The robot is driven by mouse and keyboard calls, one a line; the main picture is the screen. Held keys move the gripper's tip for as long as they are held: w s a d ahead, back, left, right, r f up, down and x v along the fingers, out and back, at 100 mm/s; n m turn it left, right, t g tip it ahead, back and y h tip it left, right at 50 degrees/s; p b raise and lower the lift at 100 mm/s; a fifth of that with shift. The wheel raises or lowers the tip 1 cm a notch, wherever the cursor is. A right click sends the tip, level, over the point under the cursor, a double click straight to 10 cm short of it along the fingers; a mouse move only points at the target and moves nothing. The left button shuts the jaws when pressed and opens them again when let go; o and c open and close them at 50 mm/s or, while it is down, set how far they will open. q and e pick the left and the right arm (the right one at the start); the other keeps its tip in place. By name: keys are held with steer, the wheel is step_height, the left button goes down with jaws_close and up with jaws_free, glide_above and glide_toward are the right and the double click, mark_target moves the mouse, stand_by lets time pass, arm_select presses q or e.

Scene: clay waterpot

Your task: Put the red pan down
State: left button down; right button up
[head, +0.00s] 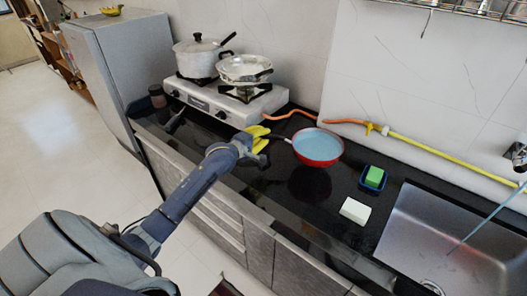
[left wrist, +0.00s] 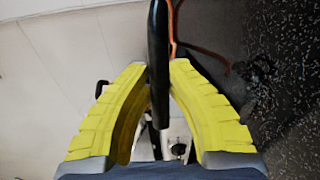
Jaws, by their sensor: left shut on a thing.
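The red pan (head: 318,148) has a red outside and a light blue inside. It is level over the black counter, and a dark reddish reflection shows below it with a gap, so it appears raised. My left gripper (head: 258,138) has yellow fingers and is shut on the pan's black handle. In the left wrist view the black handle (left wrist: 158,50) runs between the two yellow fingertips of my left gripper (left wrist: 162,72). The pan's bowl is not in that view. My right gripper is not in view.
A white stove (head: 225,103) with a lidded pot (head: 197,58) and a steel pan (head: 243,67) stands behind left. A green sponge in a blue holder (head: 373,178), a white block (head: 355,211) and the sink (head: 445,235) lie right. Bare black counter (head: 290,207) is in front.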

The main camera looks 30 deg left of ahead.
arm_select(q)
steer(key=shift+f, duration=3.85)
steer(key=c, duration=1.3)
jaws_free()
steer(key=shift+f, duration=0.15)
steer(key=shift+r, duration=0.2)
steer(key=v, duration=1.2)
